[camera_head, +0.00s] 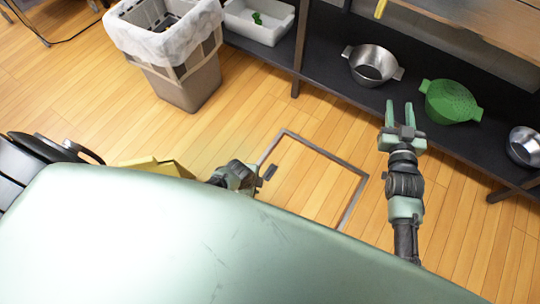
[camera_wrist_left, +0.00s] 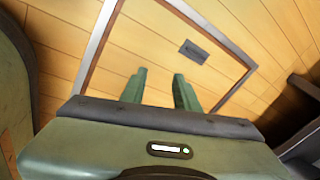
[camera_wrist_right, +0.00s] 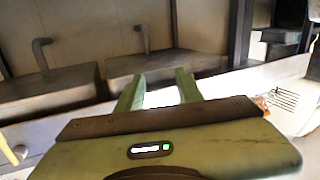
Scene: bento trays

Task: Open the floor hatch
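The floor hatch (camera_head: 312,182) is a wood-plank panel in a grey metal frame, lying level with the floor. A dark handle plate (camera_head: 270,172) sits near its left side. In the left wrist view the hatch (camera_wrist_left: 150,45) lies beneath my left gripper (camera_wrist_left: 160,75), with the handle plate (camera_wrist_left: 193,52) beyond the fingertips. My left gripper's fingers are apart and empty; in the head view its arm is at the hatch's left edge. My right gripper (camera_head: 399,108) is open and empty, raised beyond the hatch's right corner. It also shows open in the right wrist view (camera_wrist_right: 162,78).
A grey bin (camera_head: 188,88) with a white liner stands at the upper left. A dark low shelf along the back holds a metal pot (camera_head: 372,66), a green colander (camera_head: 450,102) and a white tray (camera_head: 258,22).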

